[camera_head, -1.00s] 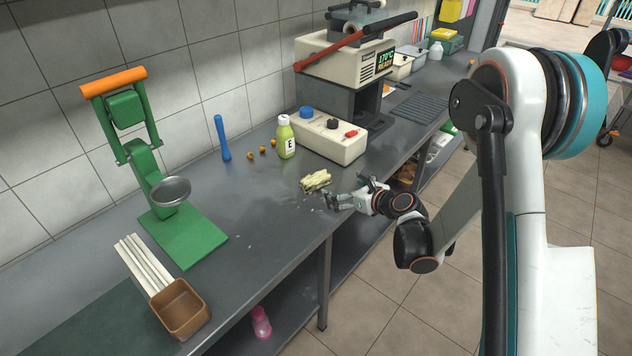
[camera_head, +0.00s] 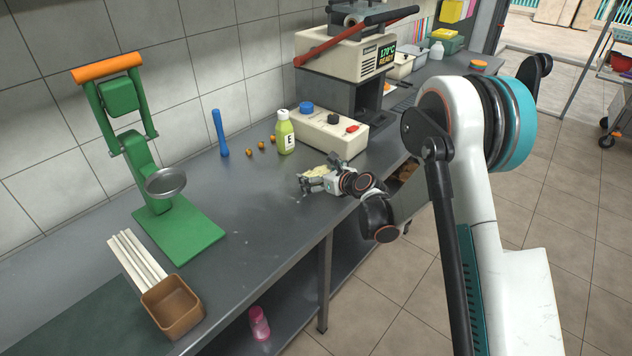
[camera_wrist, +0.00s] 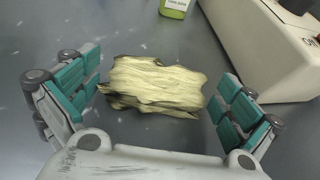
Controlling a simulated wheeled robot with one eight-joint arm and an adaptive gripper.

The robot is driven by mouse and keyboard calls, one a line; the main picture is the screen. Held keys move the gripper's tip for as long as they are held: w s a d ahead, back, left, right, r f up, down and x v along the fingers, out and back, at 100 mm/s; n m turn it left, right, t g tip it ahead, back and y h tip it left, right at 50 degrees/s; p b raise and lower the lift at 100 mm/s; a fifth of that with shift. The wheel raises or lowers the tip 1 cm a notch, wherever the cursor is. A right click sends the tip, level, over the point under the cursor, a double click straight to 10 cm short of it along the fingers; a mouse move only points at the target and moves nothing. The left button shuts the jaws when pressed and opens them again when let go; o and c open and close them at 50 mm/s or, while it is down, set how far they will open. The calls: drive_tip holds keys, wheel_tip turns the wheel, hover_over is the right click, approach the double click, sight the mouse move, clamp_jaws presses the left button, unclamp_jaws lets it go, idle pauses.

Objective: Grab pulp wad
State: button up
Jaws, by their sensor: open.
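The pulp wad (camera_wrist: 155,85) is a pale yellow, fibrous bundle lying on the grey counter. In the wrist view it lies between the two teal-padded fingers of my gripper (camera_wrist: 160,95), with a gap on each side. The gripper is open and holds nothing. In the head view my gripper (camera_head: 308,182) is low over the counter at the wad, and it covers much of it; a pale bit of the wad (camera_head: 321,171) shows behind the fingers.
A green press (camera_head: 180,235), a brown box (camera_head: 173,308) and a blue stick (camera_head: 220,134) are to the left. The counter between is clear.

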drive_tip(key=shift+w+a+f, duration=0.2)
drive_tip(key=shift+w+a, duration=0.1)
drive_tip(key=shift+w, duration=0.05)
drive_tip(key=c, duration=1)
drive_tip(key=shift+o, duration=0.2)
drive_tip(key=shift+r, duration=0.1)
